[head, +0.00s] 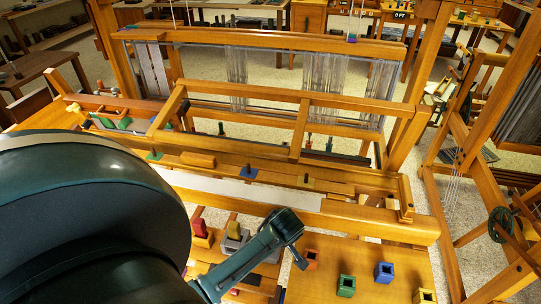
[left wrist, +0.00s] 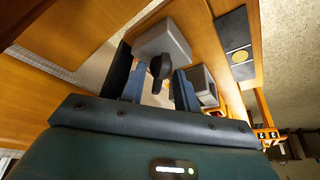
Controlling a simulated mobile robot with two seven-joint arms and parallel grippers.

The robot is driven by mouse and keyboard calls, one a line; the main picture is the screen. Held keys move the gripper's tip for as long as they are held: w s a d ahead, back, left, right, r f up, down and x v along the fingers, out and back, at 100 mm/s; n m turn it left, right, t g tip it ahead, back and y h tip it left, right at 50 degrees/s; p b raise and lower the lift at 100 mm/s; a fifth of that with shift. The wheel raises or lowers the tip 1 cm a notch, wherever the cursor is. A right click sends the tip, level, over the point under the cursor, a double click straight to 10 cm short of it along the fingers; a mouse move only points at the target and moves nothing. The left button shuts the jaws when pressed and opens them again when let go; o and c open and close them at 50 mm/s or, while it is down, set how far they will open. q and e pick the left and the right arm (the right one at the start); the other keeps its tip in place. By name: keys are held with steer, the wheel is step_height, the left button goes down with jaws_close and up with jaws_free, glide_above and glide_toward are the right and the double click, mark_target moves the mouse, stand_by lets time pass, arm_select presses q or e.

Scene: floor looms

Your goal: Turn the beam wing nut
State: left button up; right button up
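In the left wrist view, a dark wing nut (left wrist: 159,70) sticks out from a light grey block (left wrist: 166,42) fixed to a wooden beam. My left gripper (left wrist: 158,82) is open, with one finger to each side of the wing nut. Gaps show between the fingers and the nut; whether the fingertips reach past it, I cannot tell. In the head view, my dark green left arm (head: 245,262) covers the lower left, and its finger tips cannot be made out. The wing nut cannot be picked out there. My right gripper is in neither view.
The wooden loom (head: 300,105) fills the middle of the head view. Red (head: 201,229) and yellow (head: 234,229) pieces stand beside my arm. Green (head: 346,286) and blue (head: 384,272) square blocks lie to its right.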

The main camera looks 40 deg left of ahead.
arm_select(q)
steer(key=c, duration=0.7)
steer(key=shift+o, duration=0.2)
steer(key=shift+m, duration=0.4)
steer(key=m+t, duration=0.1)
steer(key=m, duration=0.1)
steer(key=m+h, duration=0.1)
steer(key=m, duration=0.1)
steer(key=shift+s+a+m+t, duration=0.15)
steer(key=shift+m+t, duration=0.25)
steer(key=m+h, duration=0.1)
steer(key=m, duration=0.2)
steer(key=m+t+h, duration=0.1)
steer(key=m, duration=0.2)
steer(key=shift+a, duration=0.2)
steer(key=m+h, duration=0.1)
steer(key=m, duration=0.2)
steer(key=m+h, duration=0.2)
steer(key=m, duration=0.2)
steer(key=shift+a+m, duration=0.2)
steer(key=shift+m, duration=0.1)
steer(key=m+g+h, duration=0.1)
steer(key=m, duration=0.1)
steer(key=m+b, duration=0.1)
steer(key=m, duration=0.2)
steer(key=shift+g+h, duration=0.4)
